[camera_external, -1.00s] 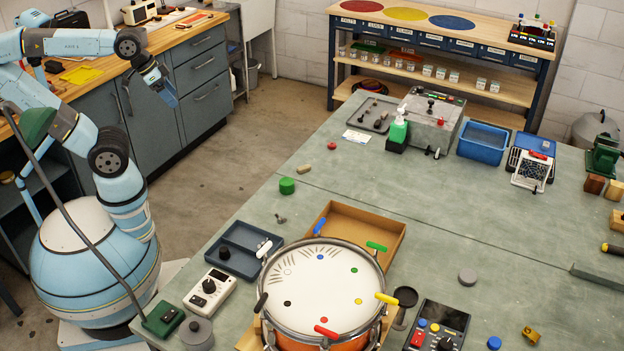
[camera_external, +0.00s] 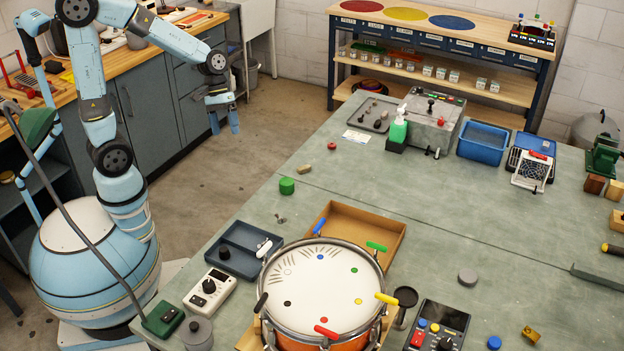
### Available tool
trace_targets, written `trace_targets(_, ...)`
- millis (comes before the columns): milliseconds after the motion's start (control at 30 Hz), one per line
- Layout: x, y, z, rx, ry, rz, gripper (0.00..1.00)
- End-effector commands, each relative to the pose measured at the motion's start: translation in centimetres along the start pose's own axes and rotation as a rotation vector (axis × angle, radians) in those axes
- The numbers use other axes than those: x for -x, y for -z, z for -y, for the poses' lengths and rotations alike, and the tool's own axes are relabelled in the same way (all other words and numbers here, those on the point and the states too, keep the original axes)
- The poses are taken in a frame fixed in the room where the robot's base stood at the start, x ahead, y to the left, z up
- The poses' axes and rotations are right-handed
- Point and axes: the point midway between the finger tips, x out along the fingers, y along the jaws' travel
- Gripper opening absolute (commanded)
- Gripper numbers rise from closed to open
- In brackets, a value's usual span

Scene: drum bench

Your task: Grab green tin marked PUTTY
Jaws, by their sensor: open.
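A small green round tin (camera_external: 287,186) sits on the grey-green bench (camera_external: 400,200), near its left edge and behind the drum. Any marking on it is too small to read. My gripper (camera_external: 226,128) hangs in the air over the floor, left of the bench, with its fingers pointing down. It is open and empty, up and to the left of the green tin and well apart from it.
A drum (camera_external: 321,284) with coloured pegs stands at the bench's front. A blue-grey tray (camera_external: 242,250) and an open cardboard box (camera_external: 372,226) lie near the tin. A small tan block (camera_external: 304,171) lies just behind it. The bench right of the tin is clear.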

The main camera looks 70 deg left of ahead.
Motion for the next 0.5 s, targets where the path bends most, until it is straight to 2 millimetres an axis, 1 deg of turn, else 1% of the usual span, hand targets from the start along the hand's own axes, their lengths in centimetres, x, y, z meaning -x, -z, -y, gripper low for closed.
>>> trace_targets(33,-0.9,0.8,-0.1,0.045,-0.014,0.033,0.83)
trace_targets(100,-1.9,1.8,-0.6,0.108,-0.037,0.075,0.83)
trace_targets(500,-7.5,7.4,-2.4,0.474,-0.186,0.325,0.83)
